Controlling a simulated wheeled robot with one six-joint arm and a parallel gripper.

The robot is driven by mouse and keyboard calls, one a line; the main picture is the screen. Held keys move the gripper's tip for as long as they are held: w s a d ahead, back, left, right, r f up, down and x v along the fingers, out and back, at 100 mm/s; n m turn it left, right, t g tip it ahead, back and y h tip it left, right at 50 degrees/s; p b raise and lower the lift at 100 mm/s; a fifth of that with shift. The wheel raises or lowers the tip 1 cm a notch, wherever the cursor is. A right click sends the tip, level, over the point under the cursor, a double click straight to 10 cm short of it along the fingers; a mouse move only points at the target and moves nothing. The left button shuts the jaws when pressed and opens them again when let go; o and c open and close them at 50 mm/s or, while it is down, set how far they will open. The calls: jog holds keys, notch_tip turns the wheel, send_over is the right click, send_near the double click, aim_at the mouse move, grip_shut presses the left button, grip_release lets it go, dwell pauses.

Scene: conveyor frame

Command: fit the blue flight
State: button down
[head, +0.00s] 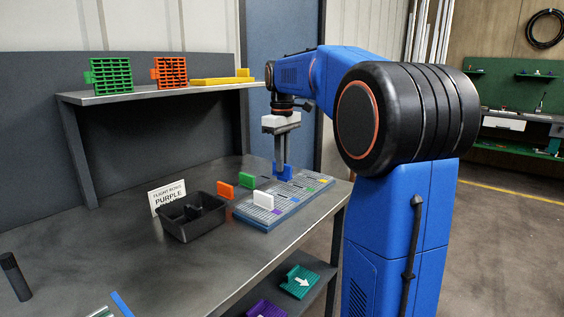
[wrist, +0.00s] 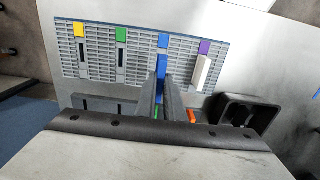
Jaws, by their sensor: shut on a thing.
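My gripper (head: 281,165) points down over the grey slotted frame (head: 285,211) and is shut on the blue flight (head: 284,174). In the wrist view the blue flight (wrist: 161,66) shows between and ahead of the fingertips (wrist: 161,82), in line with the blue mark (wrist: 163,41). Its lower edge is hidden, so I cannot tell whether it sits in the slot. A white flight (head: 263,200) stands upright on the frame below the purple mark (wrist: 205,47). Dark slots show below the yellow (wrist: 79,30) and green (wrist: 121,35) marks.
A green flight (head: 247,181) and an orange flight (head: 225,189) stand beside the frame. A black bin (head: 178,224) and a sign (head: 164,197) reading "PURPLE" stand to the left. A shelf (head: 150,92) above holds coloured parts.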

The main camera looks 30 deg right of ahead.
aim_at(282, 175)
jog(key=shift+f, duration=2.2)
jog(key=shift+f, duration=1.2)
jog(key=c, duration=1.8)
grip_release()
jog(key=shift+r, duration=0.1)
notch_tip(282, 175, up, 17)
jog(key=shift+r, duration=0.1)
